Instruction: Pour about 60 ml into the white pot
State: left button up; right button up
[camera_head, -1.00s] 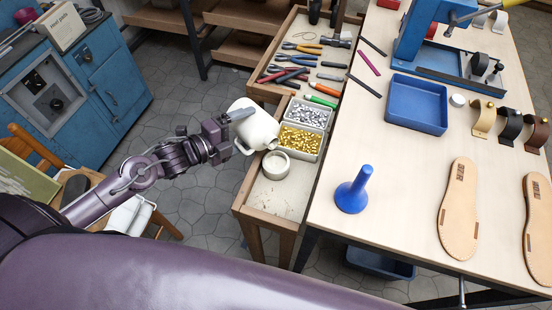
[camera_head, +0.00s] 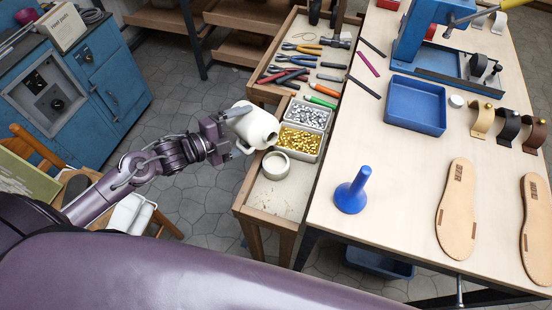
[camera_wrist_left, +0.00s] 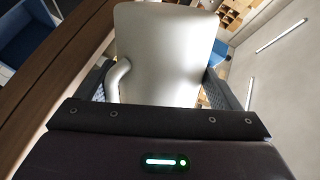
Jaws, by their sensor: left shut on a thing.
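My left gripper (camera_head: 238,133) is shut on a white jug (camera_head: 258,128), gripping it around its body. The jug is tilted, with its mouth pointing to the lower right, and is held above the left edge of the tool tray. In the left wrist view the jug (camera_wrist_left: 165,55) fills the space between the two fingers, with its handle on the left. The white pot (camera_head: 276,166) is small, round and open at the top. It stands on the tray just below and right of the jug. I cannot make out any liquid stream. My right gripper is not in view.
Bins of silver studs (camera_head: 306,117) and gold studs (camera_head: 299,140) sit right beside the pot. Pliers and other tools lie behind them. The workbench (camera_head: 400,180) on the right holds a blue funnel-shaped thing (camera_head: 352,191), a blue tray (camera_head: 416,105) and sandal soles (camera_head: 457,210).

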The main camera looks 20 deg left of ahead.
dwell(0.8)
